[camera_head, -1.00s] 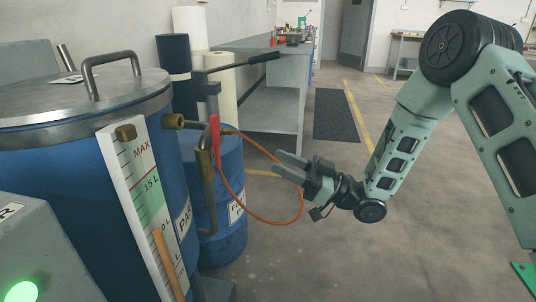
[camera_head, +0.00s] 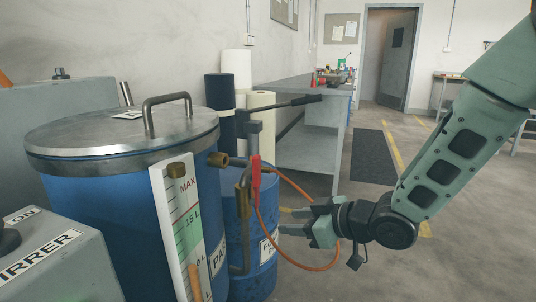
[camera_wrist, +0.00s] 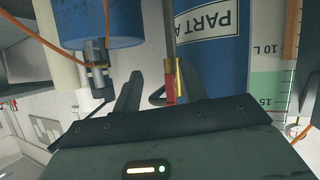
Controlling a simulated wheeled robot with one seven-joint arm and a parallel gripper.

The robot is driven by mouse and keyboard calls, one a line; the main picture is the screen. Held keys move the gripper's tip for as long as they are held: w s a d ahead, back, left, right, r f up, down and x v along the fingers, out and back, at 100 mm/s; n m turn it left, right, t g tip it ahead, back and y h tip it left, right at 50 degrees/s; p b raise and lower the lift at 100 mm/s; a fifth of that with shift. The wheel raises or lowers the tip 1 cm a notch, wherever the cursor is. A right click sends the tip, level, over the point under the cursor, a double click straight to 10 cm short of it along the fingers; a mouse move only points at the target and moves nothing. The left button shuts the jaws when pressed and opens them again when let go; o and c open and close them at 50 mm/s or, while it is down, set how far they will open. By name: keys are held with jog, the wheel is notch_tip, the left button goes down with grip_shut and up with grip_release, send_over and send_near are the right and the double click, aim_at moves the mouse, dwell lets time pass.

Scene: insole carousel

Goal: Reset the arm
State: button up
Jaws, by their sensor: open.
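My gripper (camera_head: 290,222) is open and empty in the head view, its fingers pointing left toward the blue drums. It is at the end of my green arm, in front of the orange hose. The wrist view shows its two dark fingers (camera_wrist: 143,92) spread, with nothing between them that I can make out as held. A red lever handle (camera_head: 256,178) on a pipe stands just left of the fingertips; it also shows in the wrist view (camera_wrist: 171,90). I cannot tell the exact gap between them.
A large blue tank (camera_head: 110,220) with a metal lid and a level gauge (camera_head: 183,225) stands at the left. A smaller blue drum (camera_head: 262,245) stands behind the lever. An orange hose (camera_head: 322,268) loops near my gripper. The floor (camera_head: 420,270) at right is open.

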jog(key=s+d+m+g+h, duration=0.1)
jog(key=s+d+g+h, duration=0.15)
jog(key=s, duration=0.65)
jog(key=s+d+m+g+h, duration=0.2)
jog(key=s+g+h, duration=0.15)
jog(key=s, duration=0.65)
jog(key=s+d+m+g+h, duration=0.1)
jog(key=s+d+g+h, duration=0.2)
jog(key=s, duration=0.6)
notch_tip(320, 180, up, 30)
jog(key=p, duration=2.9)
jog(key=shift+s+f+t+h, duration=0.15)
jog(key=shift+f+t+h, duration=0.1)
jog(key=shift+t+h, duration=0.15)
